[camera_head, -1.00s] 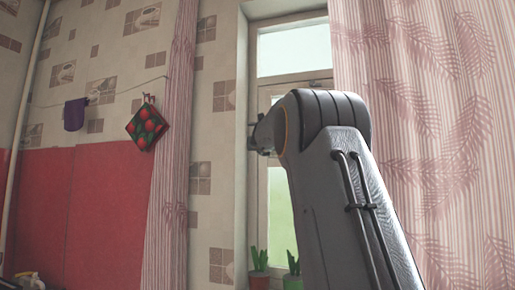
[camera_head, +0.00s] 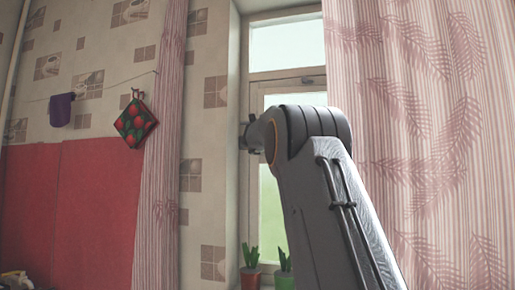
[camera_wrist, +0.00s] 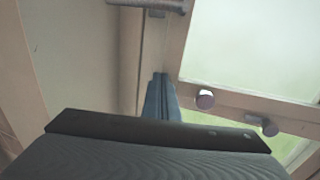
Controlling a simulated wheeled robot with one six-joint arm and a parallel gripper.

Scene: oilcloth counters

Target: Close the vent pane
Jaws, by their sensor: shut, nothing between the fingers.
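The window (camera_head: 258,82) stands behind my arm in the head view, with an upper pane (camera_head: 288,45) above a crossbar and a taller pane below. Which part is the vent pane, and whether it stands ajar, I cannot tell there. In the wrist view a pale pane (camera_wrist: 250,50) in a wooden frame fills the upper right, with two round knobs (camera_wrist: 204,98) along its lower rail. My gripper (camera_wrist: 161,80) is shut and empty, its fingertips beside the frame, left of the nearer knob. Contact is unclear. In the head view my arm mostly hides the gripper.
A pink curtain (camera_head: 430,130) hangs to the right and a narrow one (camera_head: 160,150) to the left. Potted plants (camera_head: 250,277) stand below the window. A red patterned potholder (camera_head: 135,123) and a purple cloth (camera_head: 61,110) hang on the left wall.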

